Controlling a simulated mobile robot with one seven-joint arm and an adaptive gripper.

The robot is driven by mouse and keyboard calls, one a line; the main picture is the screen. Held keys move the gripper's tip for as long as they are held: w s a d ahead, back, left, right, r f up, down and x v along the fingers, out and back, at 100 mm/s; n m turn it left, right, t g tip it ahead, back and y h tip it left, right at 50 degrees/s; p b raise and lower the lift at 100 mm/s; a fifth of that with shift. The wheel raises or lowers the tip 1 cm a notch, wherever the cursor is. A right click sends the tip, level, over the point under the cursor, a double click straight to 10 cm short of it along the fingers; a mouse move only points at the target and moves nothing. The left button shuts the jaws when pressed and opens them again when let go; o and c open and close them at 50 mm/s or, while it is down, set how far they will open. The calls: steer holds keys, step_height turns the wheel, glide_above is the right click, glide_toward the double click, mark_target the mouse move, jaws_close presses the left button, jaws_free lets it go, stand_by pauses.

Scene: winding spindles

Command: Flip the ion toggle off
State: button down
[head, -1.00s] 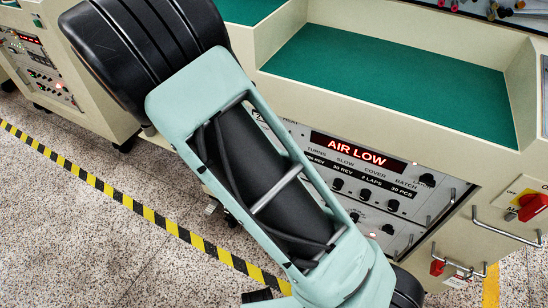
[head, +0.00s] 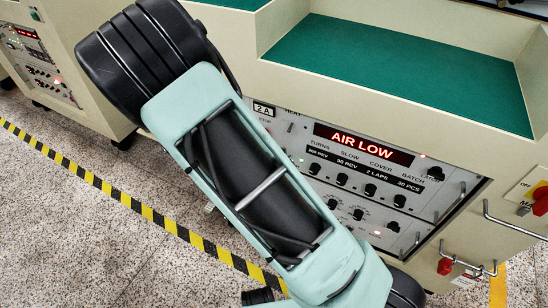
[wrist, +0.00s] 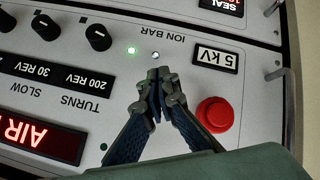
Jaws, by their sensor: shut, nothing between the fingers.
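In the wrist view, where the panel lettering is upside down, a small silver toggle (wrist: 155,56) sits beside the ION BAR label (wrist: 167,34). In the head view my arm hides the gripper and the toggle.
A red push button (wrist: 215,114) and a 5 kV plate (wrist: 215,57) are close on the right. Black knobs (wrist: 98,37) are to the left. The AIR LOW display (head: 364,145) is lit. Metal handles (head: 515,226) and a red switch (head: 541,201) stick out at the right.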

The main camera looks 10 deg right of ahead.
steer(key=shift+b+x, duration=0.4)
steer(key=shift+x, duration=0.95)
steer(key=shift+s+a+f+t+h+b, duration=0.2)
steer(key=shift+s+f+t+h+b, duration=0.2)
steer(key=shift+t+h+b, duration=0.3)
steer(key=shift+s+a+f+t+h+b, duration=0.15)
steer(key=shift+f+t+h+b, duration=0.1)
steer(key=shift+t+h, duration=0.2)
steer(key=shift+s+a+f+t+h+b, duration=0.1)
steer(key=shift+s+f+t+h+b, duration=0.1)
steer(key=shift+t+h, duration=0.25)
steer(key=shift+r, duration=0.1)
steer(key=shift+r+p, duration=0.75)
steer(key=shift+p, duration=0.1)
steer(key=shift+s+a+f, duration=0.1)
steer(key=shift+a, duration=0.05)
